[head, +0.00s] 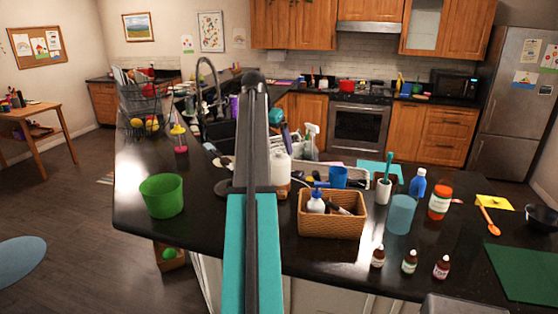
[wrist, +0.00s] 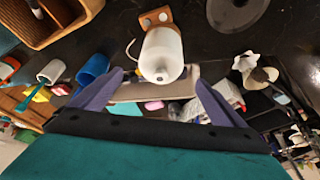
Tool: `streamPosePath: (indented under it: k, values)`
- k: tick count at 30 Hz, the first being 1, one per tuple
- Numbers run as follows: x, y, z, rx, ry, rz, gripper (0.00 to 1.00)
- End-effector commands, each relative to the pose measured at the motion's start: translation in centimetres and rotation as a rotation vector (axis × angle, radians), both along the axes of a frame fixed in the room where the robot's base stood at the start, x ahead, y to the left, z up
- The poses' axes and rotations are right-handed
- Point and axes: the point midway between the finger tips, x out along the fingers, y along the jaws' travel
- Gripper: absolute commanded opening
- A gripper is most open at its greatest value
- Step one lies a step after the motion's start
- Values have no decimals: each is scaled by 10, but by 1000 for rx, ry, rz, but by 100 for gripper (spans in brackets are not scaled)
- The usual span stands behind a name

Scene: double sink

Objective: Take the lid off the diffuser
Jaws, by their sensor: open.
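The diffuser (wrist: 161,52) shows in the wrist view as a white rounded cylinder with a small dark hole in its top, a wooden base and a thin white cord. In the head view the diffuser (head: 281,170) stands on the dark counter, partly hidden behind my arm. My gripper (wrist: 158,80) is open, with one purple-grey finger on each side of the diffuser's white top. Gaps show between the fingers and the white top, and nothing is held. The seam between lid and base is not clear. My arm mostly hides the gripper in the head view.
A wicker basket (head: 330,222) with bottles stands right of the diffuser. A blue cup (head: 338,177) and a white cup (head: 383,191) with a teal brush are beyond it. A green bucket (head: 161,195) is at left.

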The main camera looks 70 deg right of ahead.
Motion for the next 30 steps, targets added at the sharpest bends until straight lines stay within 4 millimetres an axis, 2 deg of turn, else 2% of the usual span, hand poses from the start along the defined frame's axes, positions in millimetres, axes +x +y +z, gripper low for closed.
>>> streamPosePath:
  k: [7, 22, 30]
  values:
    - [-3, -8, -20, 1, -1, -1, 94]
    - [-4, -10, -24, 0, -1, -2, 94]
    - [-6, -17, -38, 1, 0, -2, 94]
